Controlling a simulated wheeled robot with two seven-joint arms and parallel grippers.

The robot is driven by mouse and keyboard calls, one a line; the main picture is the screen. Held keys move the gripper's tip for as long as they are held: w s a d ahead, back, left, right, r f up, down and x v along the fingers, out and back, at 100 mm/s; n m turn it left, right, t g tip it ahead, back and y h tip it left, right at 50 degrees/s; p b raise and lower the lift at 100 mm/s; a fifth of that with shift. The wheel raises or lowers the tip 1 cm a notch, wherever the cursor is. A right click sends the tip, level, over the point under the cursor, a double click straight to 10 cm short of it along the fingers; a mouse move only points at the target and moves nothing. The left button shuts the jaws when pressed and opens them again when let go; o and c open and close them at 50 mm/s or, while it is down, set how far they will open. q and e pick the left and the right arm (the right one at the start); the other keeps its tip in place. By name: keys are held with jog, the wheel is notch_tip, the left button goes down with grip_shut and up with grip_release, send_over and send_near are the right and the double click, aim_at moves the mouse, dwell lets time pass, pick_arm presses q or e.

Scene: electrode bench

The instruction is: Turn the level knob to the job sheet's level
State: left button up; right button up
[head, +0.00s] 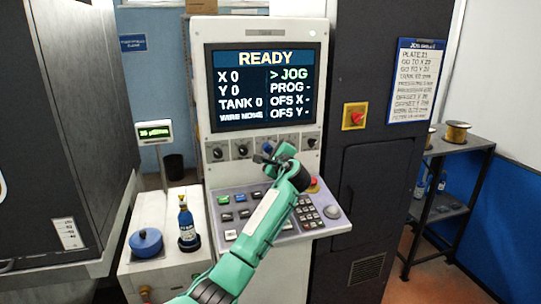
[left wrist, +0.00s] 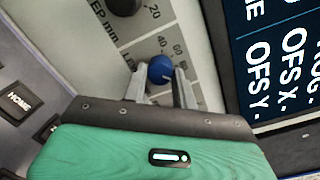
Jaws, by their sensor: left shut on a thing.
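The blue knob (left wrist: 161,71) sits on the control panel, with a printed scale showing 40 and 60 beside it. It also shows in the head view (head: 267,147), in the row below the screen. My left gripper (left wrist: 160,85) is shut on this knob, with one finger on each side; the head view shows it (head: 266,158) at the panel. A pale pointer line shows on the knob, partly hidden by the fingers. The job sheet (head: 415,82) hangs on the dark cabinet at the right; its lines are too blurred to read surely. My right gripper is not in view.
The screen (head: 265,85) reads READY, JOG and TANK 0. A black knob (left wrist: 125,5) neighbours the blue one. Below are a keypad and a red stop button (head: 314,185). A blue bottle (head: 187,222) and blue-lidded pot (head: 146,242) stand at the left.

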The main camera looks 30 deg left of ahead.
pick_arm(q)
jog(key=n+b, duration=0.3)
jog(key=n, duration=0.2)
jog(key=shift+f, duration=0.15)
jog(key=n+b, duration=0.3)
jog(key=n, duration=0.1)
jog(key=shift+n+h, duration=0.3)
jog(key=shift+n, duration=0.3)
jog(key=shift+n+b, duration=0.7)
jog(key=shift+n, duration=0.1)
jog(key=shift+r+n, duration=0.2)
jog(key=shift+n, duration=0.1)
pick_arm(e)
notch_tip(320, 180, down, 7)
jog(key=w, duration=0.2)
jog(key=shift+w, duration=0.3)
